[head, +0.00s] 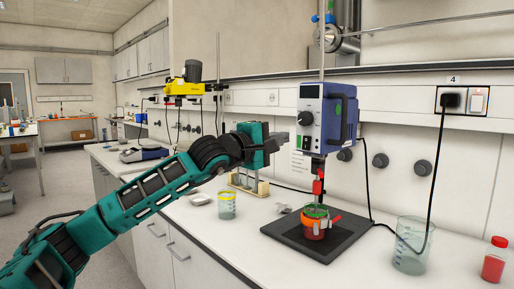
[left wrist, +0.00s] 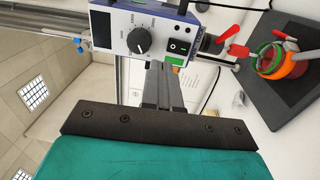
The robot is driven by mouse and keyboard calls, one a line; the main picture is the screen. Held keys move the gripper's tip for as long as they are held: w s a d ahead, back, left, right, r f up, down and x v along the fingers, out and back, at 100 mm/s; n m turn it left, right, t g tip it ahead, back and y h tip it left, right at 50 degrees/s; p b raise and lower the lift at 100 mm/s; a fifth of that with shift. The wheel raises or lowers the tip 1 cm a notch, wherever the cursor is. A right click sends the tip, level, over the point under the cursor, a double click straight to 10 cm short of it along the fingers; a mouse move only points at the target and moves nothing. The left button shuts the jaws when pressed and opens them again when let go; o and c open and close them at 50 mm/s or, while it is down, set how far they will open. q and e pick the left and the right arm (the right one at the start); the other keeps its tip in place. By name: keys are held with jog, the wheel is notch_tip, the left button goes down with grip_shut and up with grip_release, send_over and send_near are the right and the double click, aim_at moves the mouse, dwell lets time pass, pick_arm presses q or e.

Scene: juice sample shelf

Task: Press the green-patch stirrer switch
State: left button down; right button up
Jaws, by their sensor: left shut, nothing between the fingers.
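The blue-and-white overhead stirrer (head: 311,117) hangs on a stand above the bench. My left gripper (head: 286,137) is shut and empty, held level just left of the stirrer's front in the head view. In the left wrist view its closed fingertips (left wrist: 163,66) point toward the panel, close to the green patch and the switch; whether they touch cannot be told. My right gripper is not in view.
Below the stirrer, an orange-banded vessel (head: 316,224) stands on a dark plate (head: 283,236). A glass beaker (head: 411,246) and a red bottle (head: 494,262) stand at right. A yellow stirrer (head: 186,88) is farther back. A black cable (head: 437,165) hangs from the wall socket.

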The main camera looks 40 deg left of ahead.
pick_arm(q)
jog(key=s+b, duration=0.4)
jog(key=s, duration=0.2)
jog(key=shift+a+r, duration=0.2)
jog(key=shift+a, duration=0.1)
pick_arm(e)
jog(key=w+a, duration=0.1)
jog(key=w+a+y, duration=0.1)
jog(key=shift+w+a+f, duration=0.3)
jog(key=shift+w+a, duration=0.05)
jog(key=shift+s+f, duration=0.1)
